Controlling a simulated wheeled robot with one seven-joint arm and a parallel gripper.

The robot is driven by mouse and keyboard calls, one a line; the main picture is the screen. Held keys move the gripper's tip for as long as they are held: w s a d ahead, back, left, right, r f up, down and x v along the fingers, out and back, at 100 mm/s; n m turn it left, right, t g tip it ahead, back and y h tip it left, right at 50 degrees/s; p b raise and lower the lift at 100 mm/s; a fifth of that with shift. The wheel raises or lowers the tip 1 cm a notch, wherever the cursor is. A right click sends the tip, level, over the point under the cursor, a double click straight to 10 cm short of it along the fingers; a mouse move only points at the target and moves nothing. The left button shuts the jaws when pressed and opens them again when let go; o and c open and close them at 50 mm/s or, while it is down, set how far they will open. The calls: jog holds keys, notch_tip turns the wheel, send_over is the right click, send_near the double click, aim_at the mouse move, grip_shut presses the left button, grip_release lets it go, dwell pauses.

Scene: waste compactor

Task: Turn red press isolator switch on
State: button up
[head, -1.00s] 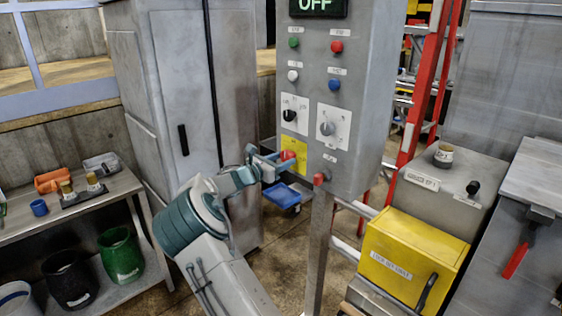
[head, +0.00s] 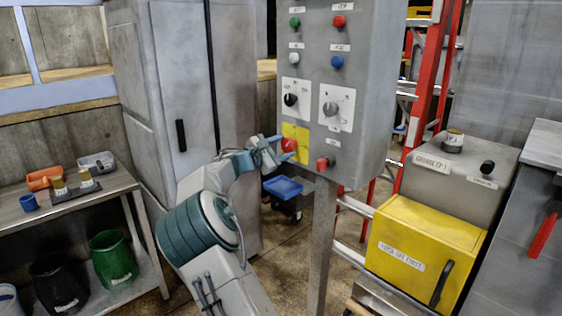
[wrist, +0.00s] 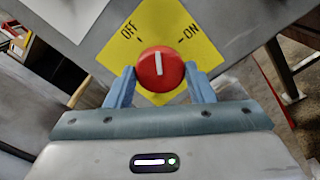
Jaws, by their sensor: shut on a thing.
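The red isolator switch (wrist: 160,68) is a round knob on a yellow plate (wrist: 208,55) marked OFF and ON. In the wrist view its white pointer line points up, between the OFF mark on the left and the ON mark on the right. My gripper (wrist: 160,84) has one blue finger on each side of the knob and is shut on it. In the head view my gripper (head: 281,150) reaches the knob (head: 289,145) from the left, at the grey panel's lower left. It hides part of the plate (head: 303,133).
The grey control panel (head: 365,110) also carries a black selector (head: 290,100), a grey selector (head: 330,108), coloured buttons and a red part (head: 322,164) at its lower edge. A yellow box (head: 425,255) stands right; a tall grey cabinet (head: 160,80) stands left. A blue tray (head: 284,187) is below.

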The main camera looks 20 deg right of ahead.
jog(key=m+b, duration=0.5)
jog(key=b, duration=0.1)
jog(key=shift+d+f+m+b, duration=0.1)
jog(key=shift+f+m+b, duration=0.2)
jog(key=shift+m+b, duration=0.1)
jog(key=m+b, duration=0.4)
jog(key=shift+s+r, duration=0.1)
jog(key=shift+r, duration=0.1)
jog(key=shift+m, duration=0.3)
jog(key=o, duration=1)
jog(key=shift+d, duration=0.1)
jog(key=shift+r, duration=0.1)
jog(key=shift+a, duration=0.25)
jog(key=b+v, duration=0.1)
jog(key=v, duration=1.2)
jog(key=shift+a, duration=0.25)
